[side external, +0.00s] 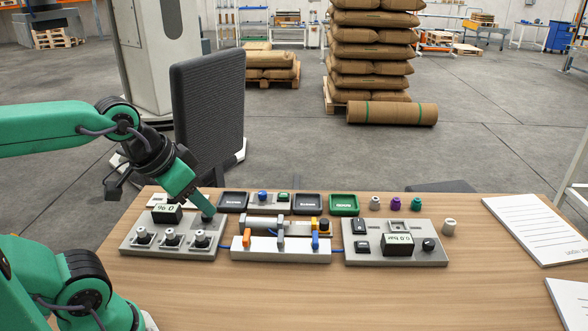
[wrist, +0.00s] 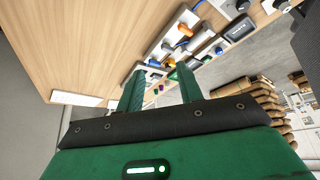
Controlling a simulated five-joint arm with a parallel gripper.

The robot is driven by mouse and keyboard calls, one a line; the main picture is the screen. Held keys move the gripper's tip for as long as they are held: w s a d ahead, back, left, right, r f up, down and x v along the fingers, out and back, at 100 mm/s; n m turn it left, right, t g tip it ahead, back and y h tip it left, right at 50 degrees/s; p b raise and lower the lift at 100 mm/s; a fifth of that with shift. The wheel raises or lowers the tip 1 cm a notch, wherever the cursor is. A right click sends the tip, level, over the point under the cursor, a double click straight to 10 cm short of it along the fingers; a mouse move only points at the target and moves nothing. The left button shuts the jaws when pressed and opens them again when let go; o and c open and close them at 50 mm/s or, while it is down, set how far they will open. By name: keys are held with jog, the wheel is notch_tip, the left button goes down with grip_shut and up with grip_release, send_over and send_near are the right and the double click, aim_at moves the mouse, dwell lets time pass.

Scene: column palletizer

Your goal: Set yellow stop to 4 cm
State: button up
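The fixture with a rail and sliding stops (side external: 258,250) stands in the middle of the table. In the wrist view the yellow stop (wrist: 171,61) shows beyond the fingers. My gripper (side external: 201,206) is above the back right of the left panel, left of the rail. In the wrist view my gripper (wrist: 160,85) has its green fingers apart with nothing between them.
The left panel (side external: 128,246) carries a display and several knobs. The right panel (side external: 435,259) carries a display, switches and a knob. Dark and green trays (side external: 344,205) line the back, with small coloured knobs (side external: 395,204) to their right. The table front is clear; papers (side external: 535,229) lie right.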

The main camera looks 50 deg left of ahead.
jog(key=shift+o, duration=0.2)
jog(key=shift+o, duration=0.9)
jog(key=w+m+g, duration=0.3)
jog(key=w, duration=1.6)
jog(key=w+f+m, duration=0.1)
jog(key=w+f, duration=0.3)
jog(key=w+f+m+g, duration=0.1)
jog(key=w+f, duration=0.4)
jog(key=w+f+g, duration=0.1)
jog(key=w+f, duration=0.4)
jog(key=shift+w+d+f+m, duration=0.2)
jog(key=shift+w+m, duration=0.05)
jog(key=shift+m, duration=0.15)
jog(key=shift+w+f+g, duration=0.25)
jog(key=shift+f+g, duration=0.05)
jog(key=shift+f, duration=0.15)
